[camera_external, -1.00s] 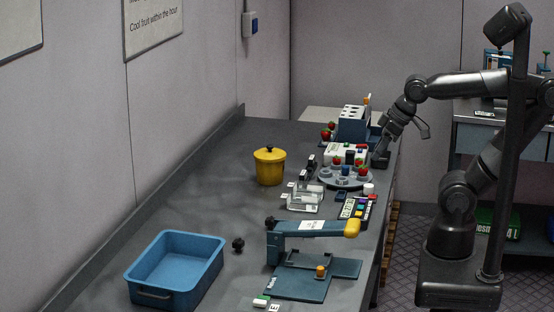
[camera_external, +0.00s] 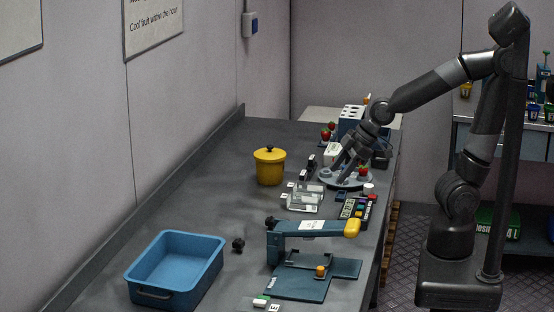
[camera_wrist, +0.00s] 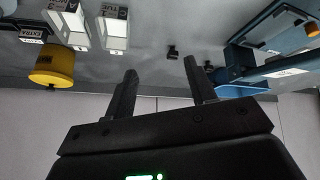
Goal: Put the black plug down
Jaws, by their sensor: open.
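A small black knobbed piece (camera_external: 238,244), which looks like the black plug, lies on the grey bench just right of the blue tub. Two small dark pieces show beyond my fingers in the wrist view, one nearer the middle (camera_wrist: 172,52) and one by the blue tub (camera_wrist: 208,66); I cannot tell for sure which is the plug. My gripper (camera_external: 343,172) is open, fingers apart with nothing seen between them, tilted over the round grey holder (camera_external: 338,181). The open fingers also show in the wrist view (camera_wrist: 160,66).
The blue tub (camera_external: 172,270) stands at the front left, beside a blue press with a yellow-ended arm (camera_external: 312,228). A yellow lidded pot (camera_external: 269,167), clear blocks (camera_external: 303,198) and a keypad device (camera_external: 356,207) are nearby. Bare bench lies between pot and tub.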

